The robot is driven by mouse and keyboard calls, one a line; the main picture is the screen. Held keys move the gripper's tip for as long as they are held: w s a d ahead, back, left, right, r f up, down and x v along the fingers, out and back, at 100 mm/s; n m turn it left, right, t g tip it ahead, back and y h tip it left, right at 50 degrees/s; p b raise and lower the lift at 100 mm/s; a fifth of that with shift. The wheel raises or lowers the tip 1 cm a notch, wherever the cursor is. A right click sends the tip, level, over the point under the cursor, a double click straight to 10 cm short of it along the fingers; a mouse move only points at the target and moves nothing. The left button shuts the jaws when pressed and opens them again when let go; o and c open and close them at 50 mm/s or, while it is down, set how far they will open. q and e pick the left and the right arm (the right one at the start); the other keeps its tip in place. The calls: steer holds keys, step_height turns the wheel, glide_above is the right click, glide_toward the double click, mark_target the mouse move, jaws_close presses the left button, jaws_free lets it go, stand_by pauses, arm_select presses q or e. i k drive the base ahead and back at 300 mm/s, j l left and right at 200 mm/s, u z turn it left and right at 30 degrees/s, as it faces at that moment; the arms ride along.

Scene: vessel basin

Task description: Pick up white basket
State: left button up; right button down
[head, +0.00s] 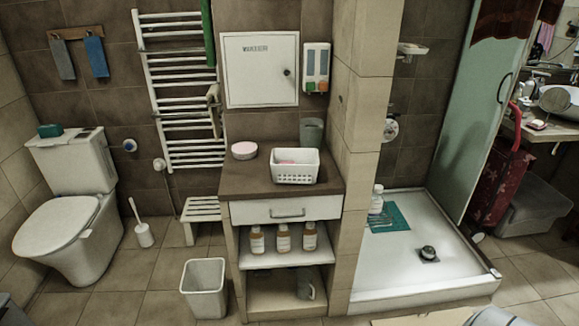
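The white basket (296,177) stands upright on the dark top of the cabinet (233,184) in the middle of the head view. It is small, with slotted sides, and something pink lies inside, mostly hidden by the front wall. Neither of my grippers shows in this view, and nothing is touching the basket.
A round pink-lidded container (244,150) and a grey cup (311,131) stand near the basket. Several bottles (283,238) fill the shelf below the drawer (287,210). A white bin (204,288) stands on the floor to the left. A tiled wall edge (356,150) rises to the right.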

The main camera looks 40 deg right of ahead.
mark_target(305, 171)
steer(key=i+j+z, duration=0.1)
steer(key=z, duration=0.3)
steer(key=i+j+z, duration=0.1)
steer(key=z, duration=0.3)
steer(key=i+j, duration=0.05)
steer(key=i, duration=0.05)
